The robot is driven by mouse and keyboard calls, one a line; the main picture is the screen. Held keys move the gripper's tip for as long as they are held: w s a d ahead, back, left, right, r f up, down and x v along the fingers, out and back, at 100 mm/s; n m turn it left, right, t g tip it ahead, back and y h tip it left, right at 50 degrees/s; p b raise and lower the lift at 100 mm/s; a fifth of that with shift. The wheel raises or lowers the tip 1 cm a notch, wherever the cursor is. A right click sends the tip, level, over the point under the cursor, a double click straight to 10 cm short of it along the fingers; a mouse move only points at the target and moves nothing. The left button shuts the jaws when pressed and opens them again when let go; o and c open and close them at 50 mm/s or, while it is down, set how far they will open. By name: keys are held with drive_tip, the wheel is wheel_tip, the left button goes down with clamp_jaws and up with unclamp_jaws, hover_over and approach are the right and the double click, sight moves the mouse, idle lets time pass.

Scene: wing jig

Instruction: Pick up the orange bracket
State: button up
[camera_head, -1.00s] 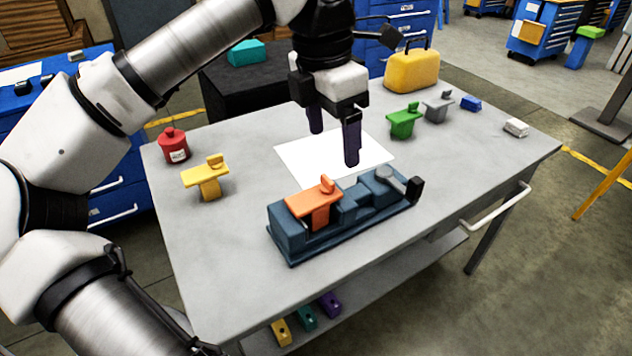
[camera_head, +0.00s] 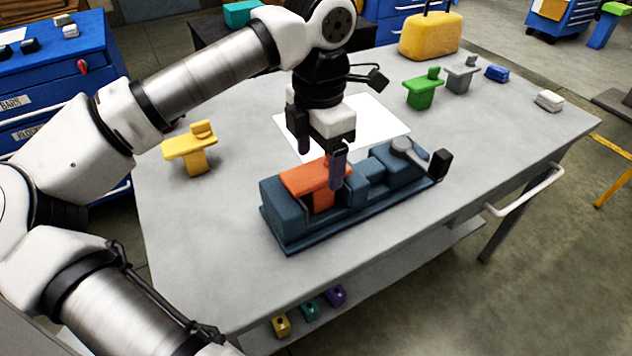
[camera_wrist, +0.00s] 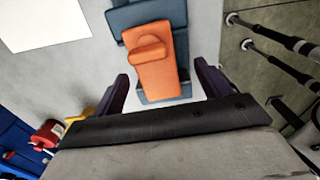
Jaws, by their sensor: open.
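The orange bracket (camera_head: 308,179) sits in the dark blue jig (camera_head: 290,237) on the grey table. In the wrist view the bracket (camera_wrist: 155,74) lies between and ahead of my two dark fingers, with its raised knob toward the top. My gripper (camera_head: 320,165) is open over the bracket. One finger is in front of the bracket's right end in the head view and hides part of it, including most of the knob. I cannot tell whether a finger touches it.
A yellow bracket (camera_head: 193,147) stands to the left on the table (camera_head: 200,260). A green bracket (camera_head: 422,90) and a grey bracket (camera_head: 460,76) stand at the back right. A grey clamp handle (camera_head: 418,153) with a black end rises at the jig's right. The table's front left is clear.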

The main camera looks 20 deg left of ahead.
sight(315, 171)
drive_tip(key=shift+a+f+p, duration=0.15)
drive_tip(key=shift+f, duration=1.25)
drive_tip(key=shift+a+f+p, duration=0.15)
drive_tip(key=shift+f, duration=1.2)
drive_tip(key=c, duration=1.3)
